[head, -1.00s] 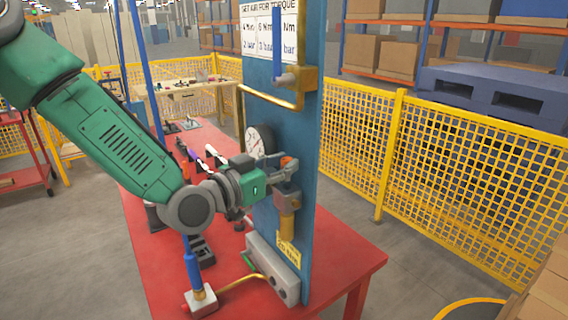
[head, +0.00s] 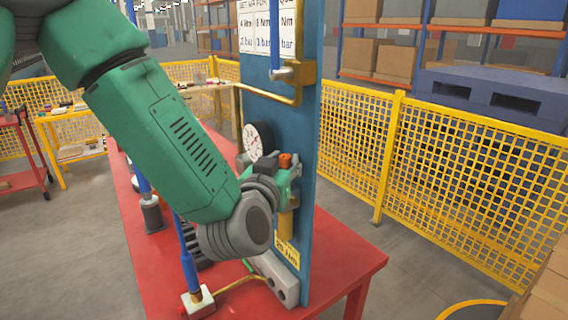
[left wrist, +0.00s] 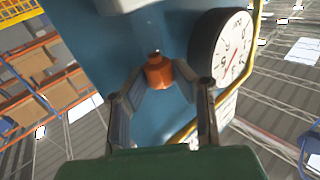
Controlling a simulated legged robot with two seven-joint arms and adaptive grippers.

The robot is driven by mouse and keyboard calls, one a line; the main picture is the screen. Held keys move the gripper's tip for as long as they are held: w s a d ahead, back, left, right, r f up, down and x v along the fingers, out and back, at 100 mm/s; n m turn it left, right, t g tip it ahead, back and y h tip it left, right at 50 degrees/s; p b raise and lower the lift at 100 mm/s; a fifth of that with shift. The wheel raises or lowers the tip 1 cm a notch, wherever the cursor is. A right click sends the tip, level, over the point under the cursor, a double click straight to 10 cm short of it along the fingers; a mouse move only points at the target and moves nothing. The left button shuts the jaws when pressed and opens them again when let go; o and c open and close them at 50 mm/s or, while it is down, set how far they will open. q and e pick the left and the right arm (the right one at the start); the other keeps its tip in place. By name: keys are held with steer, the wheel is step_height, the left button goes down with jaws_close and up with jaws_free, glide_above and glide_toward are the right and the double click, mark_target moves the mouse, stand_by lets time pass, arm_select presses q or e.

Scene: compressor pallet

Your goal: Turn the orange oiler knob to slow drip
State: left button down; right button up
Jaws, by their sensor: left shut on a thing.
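The orange oiler knob (head: 285,160) is on the blue panel (head: 308,120), right of the pressure gauge (head: 257,140). It shows in the middle of the left wrist view (left wrist: 158,72), between the two grey fingers. My left gripper (head: 289,170) is shut on the knob, with a fingertip on either side of it. In the head view my wrist and the gripper body hide much of the oiler below the knob. The gauge also shows at the upper right of the left wrist view (left wrist: 235,48). My right gripper is in neither view.
The panel stands on a red table (head: 335,262). A brass pipe (head: 268,96) and a blue-handled valve (head: 281,72) are above the knob. A blue-handled tool (head: 188,258) stands left of the panel. A yellow mesh fence (head: 450,165) is behind.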

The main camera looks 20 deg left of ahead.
arm_select(q)
steer(key=shift+d+n+y, duration=0.15)
steer(key=shift+n+y, duration=0.55)
steer(key=shift+y, duration=0.4)
steer(key=shift+f, duration=0.1)
steer(key=c, duration=1.3)
jaws_free()
steer(key=shift+c, duration=0.2)
steer(key=shift+s, duration=0.15)
steer(key=shift+s+d, duration=0.2)
steer(key=shift+s, duration=1.1)
steer(key=shift+s+d, duration=0.15)
steer(key=shift+s, duration=1.15)
steer(key=shift+s+d, duration=0.2)
steer(key=shift+s, duration=1.1)
